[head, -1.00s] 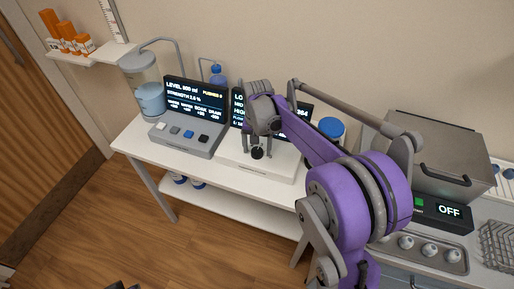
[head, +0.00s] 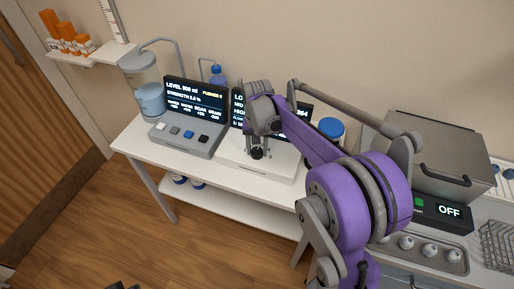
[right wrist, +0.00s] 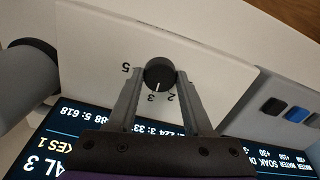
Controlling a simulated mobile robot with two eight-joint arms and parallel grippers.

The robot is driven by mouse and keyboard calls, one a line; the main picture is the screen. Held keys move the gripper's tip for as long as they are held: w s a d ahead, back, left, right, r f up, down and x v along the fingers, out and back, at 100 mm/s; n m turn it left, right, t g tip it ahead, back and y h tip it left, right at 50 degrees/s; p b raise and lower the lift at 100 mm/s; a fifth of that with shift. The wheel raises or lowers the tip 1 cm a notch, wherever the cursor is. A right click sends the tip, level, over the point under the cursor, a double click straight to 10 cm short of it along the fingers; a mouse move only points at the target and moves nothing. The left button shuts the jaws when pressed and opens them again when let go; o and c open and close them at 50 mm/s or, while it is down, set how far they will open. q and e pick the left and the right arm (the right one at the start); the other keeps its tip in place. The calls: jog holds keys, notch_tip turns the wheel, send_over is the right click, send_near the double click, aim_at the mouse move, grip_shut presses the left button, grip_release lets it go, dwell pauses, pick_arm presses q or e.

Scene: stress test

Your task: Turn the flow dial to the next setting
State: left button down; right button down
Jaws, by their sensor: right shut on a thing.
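The flow dial (right wrist: 159,73) is a round black knob with a white pointer line on the front of a white unit (head: 232,163). In the right wrist view, its pointer lies close to the printed 3, with a 2 and a 5 also readable around it. In the head view the dial (head: 257,154) shows as a small dark knob between the fingertips. My right gripper (right wrist: 160,80) is shut on the dial, one finger on each side. A dark part at the bottom edge of the head view may be my left gripper (head: 124,286); its jaws cannot be made out.
A grey unit (head: 187,143) with several coloured buttons and a lit screen stands left of the white unit. A clear tank (head: 148,92) of bluish liquid is behind it. A grey metal box (head: 437,150) with an OFF display stands at right. My right arm hides part of the white unit's screen.

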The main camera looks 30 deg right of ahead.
aim_at(257, 151)
jog(key=n, duration=0.3)
jog(key=shift+n, duration=2.1)
jog(key=shift+c, duration=1.6)
grip_release()
notch_tip(257, 151, up, 11)
jog(key=shift+p, duration=0.35)
